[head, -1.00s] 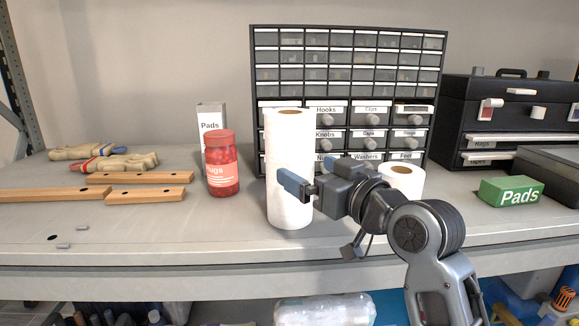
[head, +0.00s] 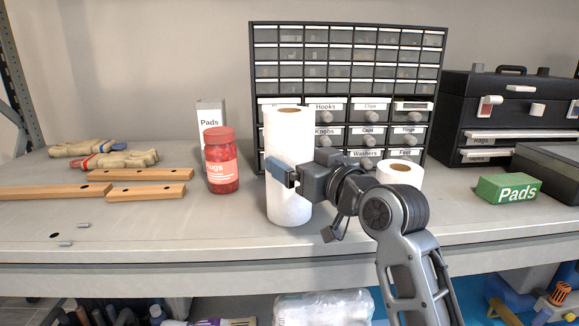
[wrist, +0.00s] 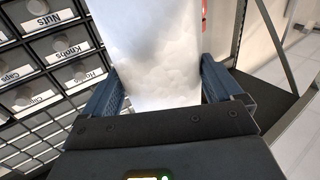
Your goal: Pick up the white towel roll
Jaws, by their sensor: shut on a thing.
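The tall white towel roll (head: 289,150) stands upright on the grey shelf, in front of the drawer cabinet. My gripper (head: 284,172) reaches it from the right at about mid-height. In the wrist view the white roll (wrist: 150,50) fills the space between the two blue fingers (wrist: 160,95), one on each side of it. The gripper is shut on the roll. In the head view one blue finger shows across the roll's front; the other is hidden behind it. The roll's base appears to be at shelf level; I cannot tell if it is lifted.
A red-lidded jar (head: 221,165) stands close left of the roll. A shorter white roll (head: 401,178) stands to the right, behind my arm. The drawer cabinet (head: 345,85) is behind. A green Pads box (head: 508,189) and wooden bars (head: 140,175) lie farther out.

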